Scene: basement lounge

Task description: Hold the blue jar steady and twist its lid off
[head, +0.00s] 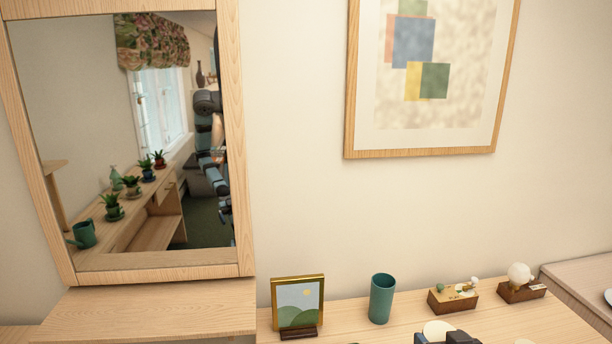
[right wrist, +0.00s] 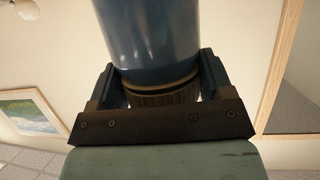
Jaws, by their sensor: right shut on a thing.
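The blue jar (right wrist: 150,38) fills the top middle of the right wrist view, glossy, its upper end cut off by the frame. Its ribbed brownish-gold lid (right wrist: 165,97) faces the palm of my right gripper (right wrist: 162,80). The two dark fingers stand on either side of the lid, shut on it, and reach up along the jar's edge. In the head view only a dark part of my right gripper (head: 447,337) shows at the bottom edge. I cannot make out the jar there. My left gripper is in neither view.
A wooden top (head: 350,318) runs along the wall. On it stand a small framed picture (head: 298,303), a green cup (head: 382,298) and two wooden blocks with ornaments (head: 453,298) (head: 520,288). A wood-framed mirror (head: 240,140) stands left; a framed print (head: 430,70) hangs above.

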